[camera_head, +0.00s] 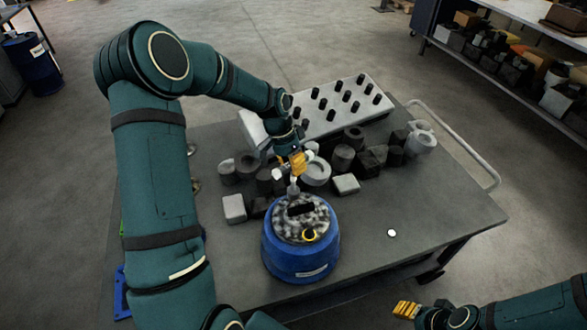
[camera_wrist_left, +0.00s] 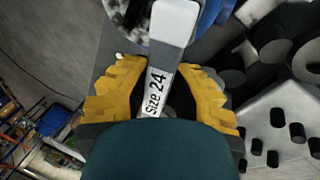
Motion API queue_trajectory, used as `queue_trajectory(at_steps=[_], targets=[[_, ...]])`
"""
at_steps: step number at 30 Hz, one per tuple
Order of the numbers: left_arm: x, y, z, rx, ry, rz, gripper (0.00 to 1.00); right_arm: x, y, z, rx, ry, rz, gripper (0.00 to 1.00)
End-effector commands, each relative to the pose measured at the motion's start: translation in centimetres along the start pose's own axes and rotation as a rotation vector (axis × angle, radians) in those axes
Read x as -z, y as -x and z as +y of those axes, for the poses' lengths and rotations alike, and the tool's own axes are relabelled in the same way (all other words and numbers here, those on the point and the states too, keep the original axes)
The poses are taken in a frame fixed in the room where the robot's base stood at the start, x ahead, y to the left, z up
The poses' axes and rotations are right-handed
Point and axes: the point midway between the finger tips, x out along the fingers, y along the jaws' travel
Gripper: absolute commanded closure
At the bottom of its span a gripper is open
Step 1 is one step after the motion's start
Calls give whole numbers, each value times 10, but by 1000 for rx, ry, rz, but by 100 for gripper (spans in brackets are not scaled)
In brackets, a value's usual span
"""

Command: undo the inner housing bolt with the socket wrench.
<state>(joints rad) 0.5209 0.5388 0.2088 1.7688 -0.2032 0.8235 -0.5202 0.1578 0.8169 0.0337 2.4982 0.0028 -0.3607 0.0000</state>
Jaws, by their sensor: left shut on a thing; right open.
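The blue round housing (camera_head: 288,262) stands on the table, with a mottled grey top and a dark slot in it. A yellow-ringed dark bolt or hole (camera_head: 309,235) shows near its front edge; I cannot tell which. My left gripper (camera_head: 296,166) is above the housing's back edge, its yellow fingers shut on the socket wrench. The wrench (camera_wrist_left: 172,30) shows in the left wrist view as a pale handle labelled "Size 24", pointing towards the housing. My right gripper (camera_head: 408,310) is open and empty, low at the right, off the table.
Several dark and grey cylinders and blocks (camera_head: 343,157) crowd the table behind the housing. A pale peg board (camera_head: 360,112) with black pegs lies behind them. A small white disc (camera_head: 392,233) lies on the right. The table's (camera_head: 440,195) right part is mostly clear.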

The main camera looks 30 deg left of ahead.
Motion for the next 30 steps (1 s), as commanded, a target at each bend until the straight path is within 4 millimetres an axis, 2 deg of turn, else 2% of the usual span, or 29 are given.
queue_trajectory(at_steps=[6,16,24,30], targets=[[0,-1,0,39,336,102,100,-2,-16,7,0,0,0,53],[1,2,2,86,775,228,100,-3,-22,9,0,0,0,53],[1,4,3,121,1089,318,100,-1,-8,3,0,0,0,53],[1,7,5,150,1332,385,100,2,16,-6,0,0,0,53]])
